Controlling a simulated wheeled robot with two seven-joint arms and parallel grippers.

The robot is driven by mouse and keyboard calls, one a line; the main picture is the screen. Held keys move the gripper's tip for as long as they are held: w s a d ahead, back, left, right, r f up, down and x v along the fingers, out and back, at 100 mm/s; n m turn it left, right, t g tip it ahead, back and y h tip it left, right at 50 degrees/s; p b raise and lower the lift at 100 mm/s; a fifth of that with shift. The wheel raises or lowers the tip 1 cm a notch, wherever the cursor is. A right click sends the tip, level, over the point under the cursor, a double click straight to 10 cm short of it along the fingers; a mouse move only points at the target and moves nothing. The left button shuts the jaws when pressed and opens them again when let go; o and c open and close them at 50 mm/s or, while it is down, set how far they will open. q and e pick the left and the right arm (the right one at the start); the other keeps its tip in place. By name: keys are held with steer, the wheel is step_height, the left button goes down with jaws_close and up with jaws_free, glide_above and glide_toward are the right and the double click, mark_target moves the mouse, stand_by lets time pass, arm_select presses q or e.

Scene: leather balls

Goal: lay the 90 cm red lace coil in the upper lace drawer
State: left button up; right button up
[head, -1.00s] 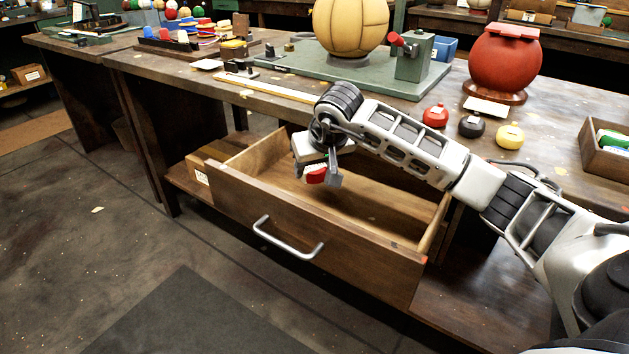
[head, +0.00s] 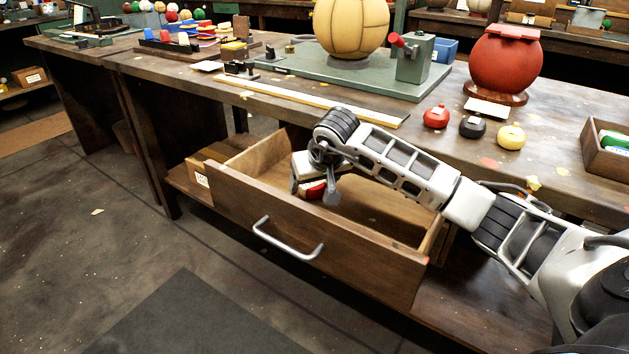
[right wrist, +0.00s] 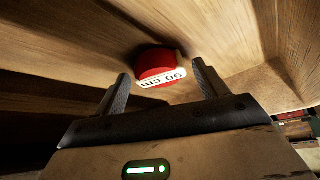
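The red lace coil (right wrist: 157,63) with its white "90 cm" label lies inside the open wooden drawer (head: 300,232), seemingly on the drawer floor. In the right wrist view it sits between and just beyond my right gripper's fingertips (right wrist: 162,78), with a gap on each side. In the head view my right gripper (head: 314,192) reaches down into the drawer, fingers apart, and the coil shows as a red patch (head: 314,190) between them, partly hidden. My left gripper is in neither view.
The workbench top (head: 380,120) is above and behind the drawer. It holds a yellow ruler (head: 310,98), a green base plate with a tan ball (head: 350,25), a red ball (head: 505,65) and small red, black and yellow coils. A cardboard box (head: 205,165) stands left of the drawer.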

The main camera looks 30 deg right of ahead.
steer(key=shift+r, duration=0.25)
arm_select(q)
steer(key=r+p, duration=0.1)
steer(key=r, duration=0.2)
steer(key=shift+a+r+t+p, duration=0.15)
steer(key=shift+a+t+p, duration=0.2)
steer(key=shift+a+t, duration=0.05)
arm_select(e)
steer(key=v, duration=1.2)
